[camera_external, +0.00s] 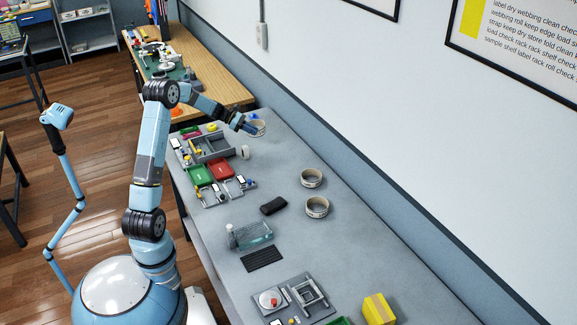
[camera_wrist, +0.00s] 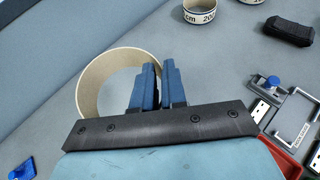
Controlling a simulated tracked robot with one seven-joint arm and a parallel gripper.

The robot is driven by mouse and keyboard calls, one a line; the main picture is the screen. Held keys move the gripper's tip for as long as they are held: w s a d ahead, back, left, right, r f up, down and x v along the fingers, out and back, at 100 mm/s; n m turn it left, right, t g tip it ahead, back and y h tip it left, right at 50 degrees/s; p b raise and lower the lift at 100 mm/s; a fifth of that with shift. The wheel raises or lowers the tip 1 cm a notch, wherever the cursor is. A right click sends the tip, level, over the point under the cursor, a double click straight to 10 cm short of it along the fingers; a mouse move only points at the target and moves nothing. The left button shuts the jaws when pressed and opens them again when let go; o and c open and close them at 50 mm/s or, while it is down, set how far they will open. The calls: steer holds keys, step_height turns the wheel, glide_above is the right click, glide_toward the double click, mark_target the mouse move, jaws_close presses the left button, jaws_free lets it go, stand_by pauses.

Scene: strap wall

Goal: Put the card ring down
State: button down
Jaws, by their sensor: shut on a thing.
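The pale card ring (camera_external: 258,129) is at my gripper (camera_external: 247,127), over the grey bench's far end by the wall. In the wrist view the ring (camera_wrist: 92,92) is large, to the left of and behind the blue fingers. My gripper (camera_wrist: 160,75) is shut on the ring's wall, with one finger partly inside it. The fingers hide part of the rim. I cannot tell whether the ring's lower edge touches the bench.
Two printed rings (camera_external: 312,178) (camera_external: 317,207) stand apart on the grey bench (camera_external: 280,225), near a black block (camera_external: 273,205). Red (camera_external: 221,169) and green trays (camera_external: 199,174) and grey fixtures line the left edge. The wall (camera_external: 330,120) borders the right. A blue piece (camera_wrist: 20,167) lies near the ring.

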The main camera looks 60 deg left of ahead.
steer(key=w+d+m+g+h, duration=0.1)
steer(key=w+d+m+g, duration=0.1)
steer(key=d, duration=1.5)
steer(key=w+d+m+g+h, duration=0.2)
steer(key=d, duration=1.5)
steer(key=s+d+m+g, duration=0.15)
steer(key=s+d, duration=0.25)
steer(key=d, duration=0.6)
steer(key=s+d+m+g+h, duration=0.15)
steer(key=s+d, duration=0.25)
steer(key=d, duration=0.5)
steer(key=s+d+m+g+y, duration=0.15)
steer(key=s+d, duration=0.35)
steer(key=d, duration=0.5)
steer(key=shift+n+h, duration=0.25)
steer(key=shift+h, duration=0.25)
steer(key=w+d+f, duration=0.1)
steer(key=w+f, duration=0.2)
steer(key=w, duration=0.1)
steer(key=w+d+f, duration=0.2)
steer(key=w, duration=0.2)
steer(key=w+d+f, duration=0.1)
steer(key=w+f, duration=0.2)
steer(key=w, duration=0.1)
steer(key=shift+d+f, duration=0.3)
steer(key=shift+w+d+f, duration=0.15)
steer(key=shift+w+f, duration=0.25)
steer(key=shift+f, duration=0.05)
steer(key=f, duration=0.3)
steer(key=shift+w+f, duration=0.2)
